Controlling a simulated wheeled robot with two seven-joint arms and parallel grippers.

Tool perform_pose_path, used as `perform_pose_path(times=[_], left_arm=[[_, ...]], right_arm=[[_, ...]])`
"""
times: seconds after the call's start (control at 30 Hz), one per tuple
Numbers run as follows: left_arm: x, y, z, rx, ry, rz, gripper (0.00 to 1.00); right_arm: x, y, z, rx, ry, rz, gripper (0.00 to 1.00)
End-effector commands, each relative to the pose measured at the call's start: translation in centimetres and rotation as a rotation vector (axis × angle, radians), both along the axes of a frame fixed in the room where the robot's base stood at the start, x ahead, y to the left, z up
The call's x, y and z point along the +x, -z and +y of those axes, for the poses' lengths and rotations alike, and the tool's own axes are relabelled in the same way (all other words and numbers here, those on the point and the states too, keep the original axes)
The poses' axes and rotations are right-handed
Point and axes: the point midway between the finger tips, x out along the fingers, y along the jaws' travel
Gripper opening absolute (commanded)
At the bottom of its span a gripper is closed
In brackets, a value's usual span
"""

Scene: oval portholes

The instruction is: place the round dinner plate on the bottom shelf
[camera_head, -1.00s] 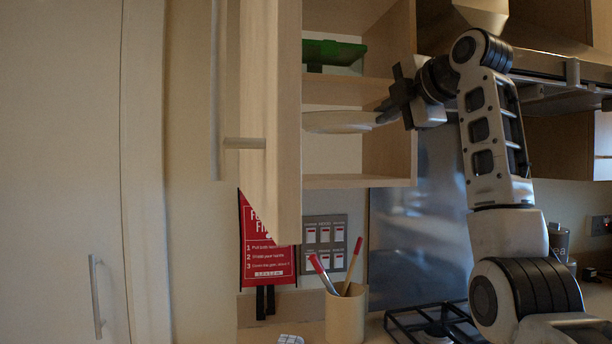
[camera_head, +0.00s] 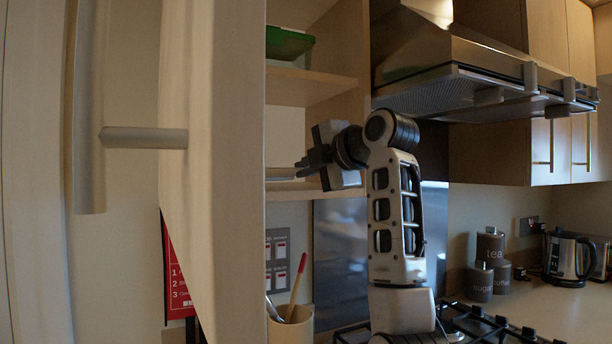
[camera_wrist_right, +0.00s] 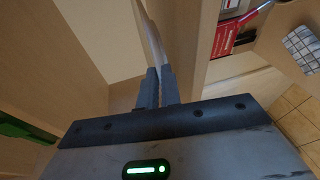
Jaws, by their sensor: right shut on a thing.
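The round dinner plate shows as a thin pale sliver (camera_head: 281,174) just above the bottom shelf (camera_head: 318,189) of the open wall cupboard; the door hides most of it. In the right wrist view the plate (camera_wrist_right: 149,32) is seen nearly edge-on. My right gripper (camera_head: 303,168) is shut on its rim (camera_wrist_right: 157,84) and is at the cupboard's open front, low over the bottom shelf. I cannot tell whether the plate touches the shelf. My left gripper is not in view.
The open cupboard door (camera_head: 215,150) stands close on the left, its handle (camera_head: 92,110) sticking out. A green container (camera_head: 289,44) sits on the upper shelf (camera_head: 305,82). The range hood (camera_head: 470,85) is to the right. Below are a utensil pot (camera_head: 291,326) and the hob (camera_head: 480,322).

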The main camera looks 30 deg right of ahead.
Motion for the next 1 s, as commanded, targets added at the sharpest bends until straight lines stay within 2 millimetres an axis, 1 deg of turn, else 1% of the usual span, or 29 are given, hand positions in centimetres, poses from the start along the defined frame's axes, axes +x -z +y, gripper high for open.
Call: perform_pose_path(times=[0.13,0.47,0.53,0.77,0.87,0.97,1.0], left_arm=[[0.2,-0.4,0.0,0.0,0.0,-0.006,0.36],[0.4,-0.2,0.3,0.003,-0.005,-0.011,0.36],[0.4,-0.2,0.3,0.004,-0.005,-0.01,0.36],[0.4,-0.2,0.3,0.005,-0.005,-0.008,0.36],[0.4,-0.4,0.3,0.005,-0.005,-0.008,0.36],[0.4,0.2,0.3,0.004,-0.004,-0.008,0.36],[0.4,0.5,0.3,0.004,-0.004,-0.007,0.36]], right_arm=[[-0.1,1.1,0.0,0.002,0.0,-0.009,0.0],[-0.1,1.4,0.0,0.001,0.002,-0.009,0.0],[0.0,1.6,0.0,0.0,0.001,-0.002,0.15],[0.0,1.6,0.0,0.0,0.0,-0.001,0.15],[0.0,1.2,0.0,0.002,-0.001,-0.002,0.15],[-0.9,1.3,-0.3,-0.001,0.003,-0.003,0.15],[-1.5,1.2,-0.4,-0.001,0.002,-0.005,0.15]])
